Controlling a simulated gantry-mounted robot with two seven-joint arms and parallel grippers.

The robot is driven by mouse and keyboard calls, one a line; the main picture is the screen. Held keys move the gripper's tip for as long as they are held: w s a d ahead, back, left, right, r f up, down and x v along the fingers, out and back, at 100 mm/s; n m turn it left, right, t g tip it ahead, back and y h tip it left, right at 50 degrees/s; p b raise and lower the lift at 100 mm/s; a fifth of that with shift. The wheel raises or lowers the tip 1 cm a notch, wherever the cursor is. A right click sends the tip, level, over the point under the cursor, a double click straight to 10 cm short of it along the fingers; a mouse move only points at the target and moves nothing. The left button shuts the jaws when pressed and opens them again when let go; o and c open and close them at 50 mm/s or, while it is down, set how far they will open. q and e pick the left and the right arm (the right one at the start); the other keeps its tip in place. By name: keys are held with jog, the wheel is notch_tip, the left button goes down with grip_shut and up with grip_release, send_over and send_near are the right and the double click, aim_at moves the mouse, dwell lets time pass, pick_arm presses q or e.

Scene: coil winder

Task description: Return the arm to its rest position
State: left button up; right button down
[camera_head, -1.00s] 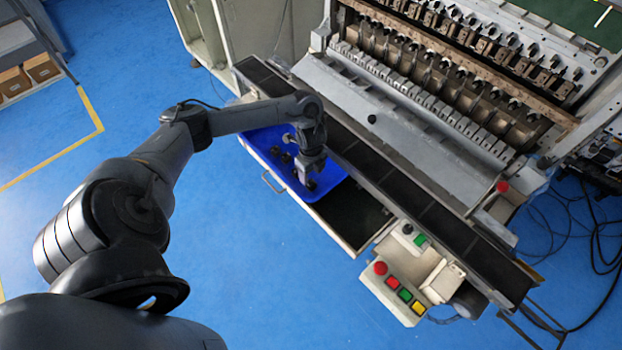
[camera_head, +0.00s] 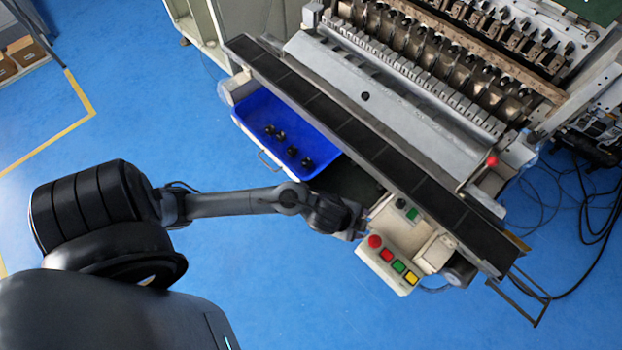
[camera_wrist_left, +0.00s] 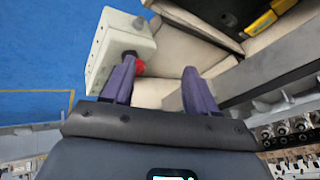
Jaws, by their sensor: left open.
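My left arm (camera_head: 235,203) comes in from the left in the head view and reaches across the blue floor toward the machine's front. Its left gripper (camera_head: 358,228) is beside the control box, and its fingers are mostly hidden there by the wrist. In the left wrist view the two purple fingers of the left gripper (camera_wrist_left: 160,85) stand apart with nothing between them. The control box (camera_wrist_left: 105,50) with a red knob (camera_wrist_left: 140,66) is just beyond the left finger. My right gripper is not in view.
A blue tray (camera_head: 262,108) with several small dark parts (camera_head: 292,150) sits in the drawer at the machine's front. The coil winder (camera_head: 400,90) fills the upper right, with a long black ledge (camera_head: 350,130). The control box (camera_head: 385,262) has coloured buttons. The blue floor (camera_head: 250,280) is clear.

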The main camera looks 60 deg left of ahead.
pick_arm(q)
jog(key=s+a+r+n+g+y, duration=0.1)
jog(key=s+a+r+n, duration=0.15)
jog(key=s+n, duration=0.3)
jog(key=s+a+r+n+g, duration=0.2)
jog(key=s+r+n, duration=0.15)
jog(key=s, duration=0.35)
notch_tip(320, 180, up, 22)
jog(key=p, duration=2.3)
jog(key=shift+d+f, duration=0.15)
jog(key=shift+f, duration=0.05)
jog(key=shift+s, duration=0.1)
